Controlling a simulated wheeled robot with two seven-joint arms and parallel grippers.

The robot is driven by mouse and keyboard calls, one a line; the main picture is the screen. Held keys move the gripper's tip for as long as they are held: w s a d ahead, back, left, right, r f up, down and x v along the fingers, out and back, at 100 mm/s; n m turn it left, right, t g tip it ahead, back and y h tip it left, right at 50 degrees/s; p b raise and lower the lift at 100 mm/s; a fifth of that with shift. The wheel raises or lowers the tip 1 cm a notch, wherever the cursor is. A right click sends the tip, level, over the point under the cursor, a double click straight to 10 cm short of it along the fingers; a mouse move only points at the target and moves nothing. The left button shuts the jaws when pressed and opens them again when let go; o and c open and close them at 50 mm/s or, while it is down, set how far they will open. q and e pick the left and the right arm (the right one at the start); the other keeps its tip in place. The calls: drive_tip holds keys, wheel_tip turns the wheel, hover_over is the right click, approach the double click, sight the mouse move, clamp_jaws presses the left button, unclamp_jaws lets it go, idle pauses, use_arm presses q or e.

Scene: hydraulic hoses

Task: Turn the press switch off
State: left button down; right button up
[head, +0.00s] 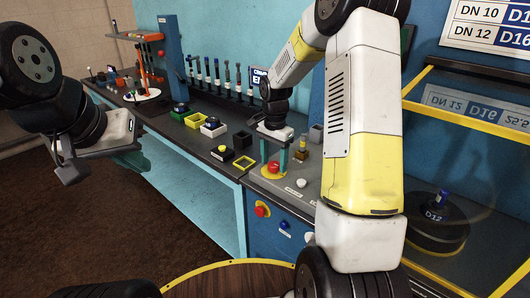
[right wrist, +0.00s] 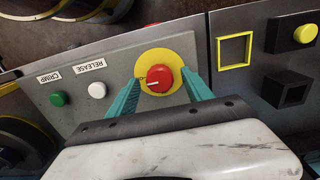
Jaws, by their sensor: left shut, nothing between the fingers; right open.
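The press switch is a red rotary knob (right wrist: 160,78) with a white pointer mark, on a round yellow plate (right wrist: 160,54) set in the grey panel. In the right wrist view the mark points left. In the head view the knob (head: 273,167) sits below my right gripper (head: 274,158). My right gripper (right wrist: 160,82) is open, with one teal finger on each side of the knob. I cannot tell whether either finger touches it. My left gripper (head: 66,163) is shut and empty at the far left, away from the panel.
White (right wrist: 97,90) and green (right wrist: 58,99) buttons sit left of the knob in the wrist view, labelled RELEASE and CRIMP. A red button (head: 262,210) is on the front panel. A yellow square frame (right wrist: 234,50) and a black holder (right wrist: 286,88) stand to the right.

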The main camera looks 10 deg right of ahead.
clamp_jaws()
drive_tip(key=shift+n, duration=0.3)
drive_tip(key=n, duration=0.3)
drive_tip(key=shift+n, duration=0.3)
drive_tip(key=n, duration=1.3)
drive_tip(key=shift+n, duration=0.3)
